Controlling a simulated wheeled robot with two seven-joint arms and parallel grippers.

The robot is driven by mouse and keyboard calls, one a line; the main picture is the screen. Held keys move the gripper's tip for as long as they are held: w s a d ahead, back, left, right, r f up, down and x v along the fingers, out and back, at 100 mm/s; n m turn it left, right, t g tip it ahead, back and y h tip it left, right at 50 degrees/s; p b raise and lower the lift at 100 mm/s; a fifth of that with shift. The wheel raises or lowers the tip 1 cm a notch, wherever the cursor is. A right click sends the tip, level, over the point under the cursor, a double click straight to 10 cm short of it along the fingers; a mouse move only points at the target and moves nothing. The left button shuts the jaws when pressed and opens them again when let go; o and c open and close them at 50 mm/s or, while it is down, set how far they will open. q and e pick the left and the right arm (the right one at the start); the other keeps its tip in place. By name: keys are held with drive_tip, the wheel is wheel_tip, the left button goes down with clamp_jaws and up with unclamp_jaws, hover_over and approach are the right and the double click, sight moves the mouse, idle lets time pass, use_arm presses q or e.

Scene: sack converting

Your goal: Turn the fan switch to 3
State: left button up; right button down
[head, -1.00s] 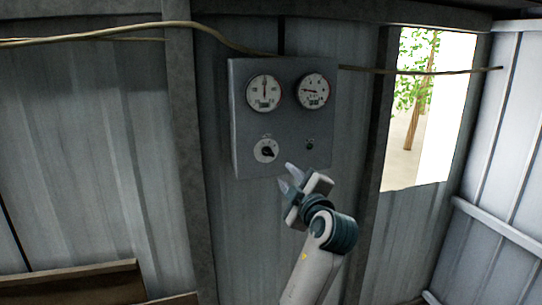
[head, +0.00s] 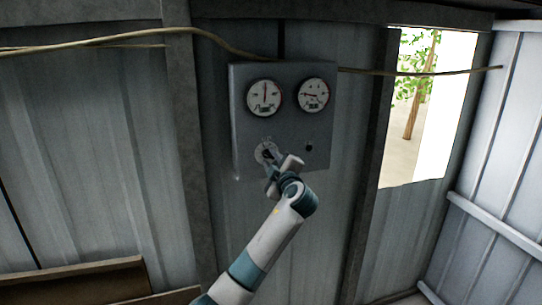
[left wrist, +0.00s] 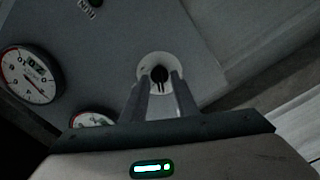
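The fan switch (head: 260,148) is a white round dial with a dark knob, low on the left of the grey panel. In the head view my left gripper (head: 266,157) is in front of it and covers part of it. In the left wrist view the black knob (left wrist: 160,74) stands on its white dial just beyond the fingertips. There my left gripper (left wrist: 161,80) has its two fingers apart, one on each side of the knob. I cannot tell whether they touch it. The numbers on the dial are too small to read. My right gripper is not in view.
The grey panel (head: 285,130) is on a metal wall. It has two round gauges, left (head: 264,97) and right (head: 313,94), and a small black button (head: 309,147). A cable (head: 220,34) runs above. A window opening (head: 425,110) is at the right.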

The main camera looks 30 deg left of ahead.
use_arm(q)
drive_tip(key=shift+w+a, duration=0.15)
drive_tip(key=shift+w, duration=0.05)
drive_tip(key=shift+c, duration=0.7)
clamp_jaws()
drive_tip(key=shift+f, duration=0.1)
